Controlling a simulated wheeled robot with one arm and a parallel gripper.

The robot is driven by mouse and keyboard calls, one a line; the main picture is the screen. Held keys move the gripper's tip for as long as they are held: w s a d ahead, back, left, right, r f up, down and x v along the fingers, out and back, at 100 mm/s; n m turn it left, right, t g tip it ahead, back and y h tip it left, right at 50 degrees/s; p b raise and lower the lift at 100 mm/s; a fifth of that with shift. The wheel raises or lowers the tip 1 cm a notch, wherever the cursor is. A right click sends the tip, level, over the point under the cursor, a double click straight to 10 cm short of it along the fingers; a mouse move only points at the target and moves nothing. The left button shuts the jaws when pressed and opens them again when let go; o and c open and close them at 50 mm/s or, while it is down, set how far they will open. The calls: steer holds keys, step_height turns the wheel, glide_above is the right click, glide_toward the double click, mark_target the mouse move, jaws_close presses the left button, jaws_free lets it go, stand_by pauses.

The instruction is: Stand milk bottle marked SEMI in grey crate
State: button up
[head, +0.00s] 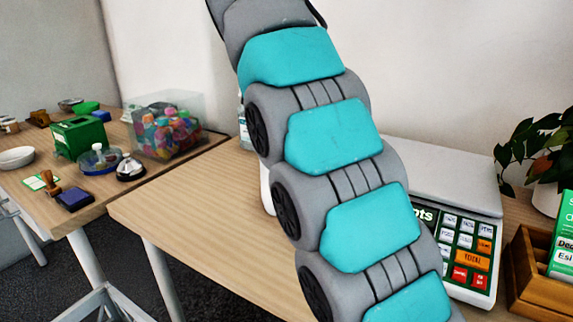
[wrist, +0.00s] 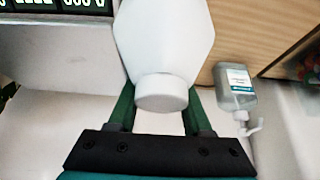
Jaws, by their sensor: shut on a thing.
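A white bottle (wrist: 165,40) with a white cap fills the upper middle of the wrist view. No marking shows on its visible side, so I cannot read whether it says SEMI. My gripper (wrist: 161,92) is shut on this bottle, with one green finger on each side near the cap. In the head view my arm hides the gripper and most of the bottle; a white sliver (head: 266,188) beside the arm may be part of it. No grey crate shows in either view.
A clear pump bottle (wrist: 235,92) stands close to the right of the held bottle. A scale (head: 452,195) with a keypad, a wooden box (head: 540,285) and a plant (head: 540,150) are at right. Bare table (head: 185,215) lies left of my arm. A second table at left holds stamps and a clear bin (head: 168,125).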

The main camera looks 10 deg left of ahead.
jaws_close()
steer(key=shift+r, duration=0.15)
stand_by(0.4)
